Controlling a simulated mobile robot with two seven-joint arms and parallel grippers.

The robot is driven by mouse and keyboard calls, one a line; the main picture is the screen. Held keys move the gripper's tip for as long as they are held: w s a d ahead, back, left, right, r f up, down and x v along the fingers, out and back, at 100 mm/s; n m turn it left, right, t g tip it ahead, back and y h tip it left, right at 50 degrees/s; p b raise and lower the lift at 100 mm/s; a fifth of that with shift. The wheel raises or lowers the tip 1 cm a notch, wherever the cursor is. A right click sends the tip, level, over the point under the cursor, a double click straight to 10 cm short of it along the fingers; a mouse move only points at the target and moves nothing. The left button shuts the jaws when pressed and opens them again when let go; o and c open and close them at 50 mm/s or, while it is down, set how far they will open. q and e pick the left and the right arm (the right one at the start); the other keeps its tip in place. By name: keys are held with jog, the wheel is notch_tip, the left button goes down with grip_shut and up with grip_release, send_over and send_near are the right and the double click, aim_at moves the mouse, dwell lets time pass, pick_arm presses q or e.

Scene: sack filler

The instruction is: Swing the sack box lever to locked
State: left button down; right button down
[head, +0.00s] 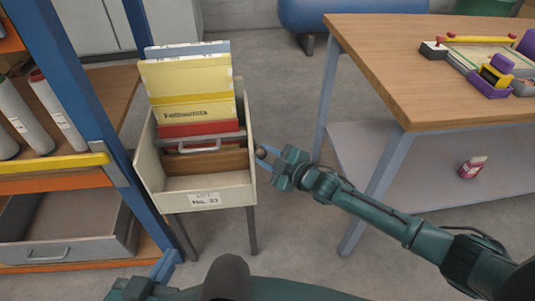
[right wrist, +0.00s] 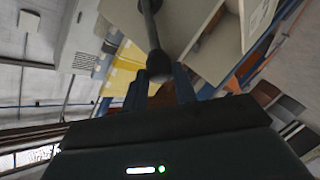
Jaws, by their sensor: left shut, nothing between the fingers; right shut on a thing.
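The sack box (head: 152,170) is a cream open-topped box on legs, with a label on its front and folders inside. A lever with a round knob (head: 260,153) is at its right side; the rest of the lever is hidden in the head view. My right gripper (head: 264,153) is shut on the lever knob. In the right wrist view, the lever (right wrist: 150,25) is a dark rod whose knob end meets my two fingers (right wrist: 160,80). My left gripper (head: 167,263) is shut and empty, low in front of the box, apart from it.
A shelf rack with a blue post (head: 72,90) stands close on the left. A wooden table (head: 440,85) is at the right, with a toy-like set on top and a small bottle (head: 472,167) on its lower shelf. A blue tank (head: 345,14) lies behind. Grey floor is free between box and table.

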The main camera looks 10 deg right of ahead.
jog(key=c, duration=1.1)
grip_release()
jog(key=shift+s+d+r, duration=0.1)
jog(key=shift+s+d, duration=0.3)
pick_arm(q)
jog(key=shift+w+d+f+g+p, duration=0.35)
jog(key=shift+d+g+p, duration=0.15)
jog(key=shift+p, duration=0.55)
pick_arm(e)
jog(key=v, duration=1.2)
jog(key=shift+s, duration=0.1)
